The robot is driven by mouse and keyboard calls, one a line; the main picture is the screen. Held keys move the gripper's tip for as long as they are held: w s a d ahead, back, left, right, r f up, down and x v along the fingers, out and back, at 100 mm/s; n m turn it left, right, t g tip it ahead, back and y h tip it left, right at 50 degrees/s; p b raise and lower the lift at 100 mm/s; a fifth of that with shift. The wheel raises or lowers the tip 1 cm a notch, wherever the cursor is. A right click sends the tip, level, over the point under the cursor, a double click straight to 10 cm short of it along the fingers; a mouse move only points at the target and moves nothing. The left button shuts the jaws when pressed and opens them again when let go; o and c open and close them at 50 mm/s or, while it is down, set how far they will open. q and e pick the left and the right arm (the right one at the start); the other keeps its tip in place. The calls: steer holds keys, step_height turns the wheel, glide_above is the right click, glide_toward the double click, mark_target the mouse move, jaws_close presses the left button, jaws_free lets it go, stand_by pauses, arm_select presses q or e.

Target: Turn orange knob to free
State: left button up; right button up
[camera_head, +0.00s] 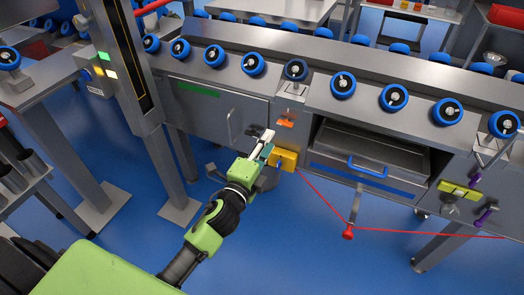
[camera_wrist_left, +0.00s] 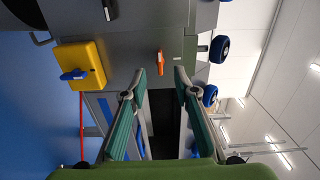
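The orange knob (camera_head: 286,123) is on the grey front panel of the conveyor frame, just above and right of my left gripper (camera_head: 269,141) in the head view. In the left wrist view the knob (camera_wrist_left: 160,62) shows as a small orange handle beyond and between the fingertips. My left gripper (camera_wrist_left: 160,76) is open with nothing between its fingers, and it appears apart from the knob. Its green finger pads show on both sides. My right gripper is not in view.
A yellow box (camera_head: 289,160) with a blue knob is mounted just below the orange knob, close to my gripper. A red cord (camera_head: 318,194) runs from it to the right. A drawer with a blue handle (camera_head: 368,169) is to the right. Blue rollers (camera_head: 343,86) line the conveyor above.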

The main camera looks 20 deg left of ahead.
arm_select(q)
steer(key=s, duration=0.3)
steer(key=shift+s+r, duration=0.1)
steer(key=shift+s, duration=0.3)
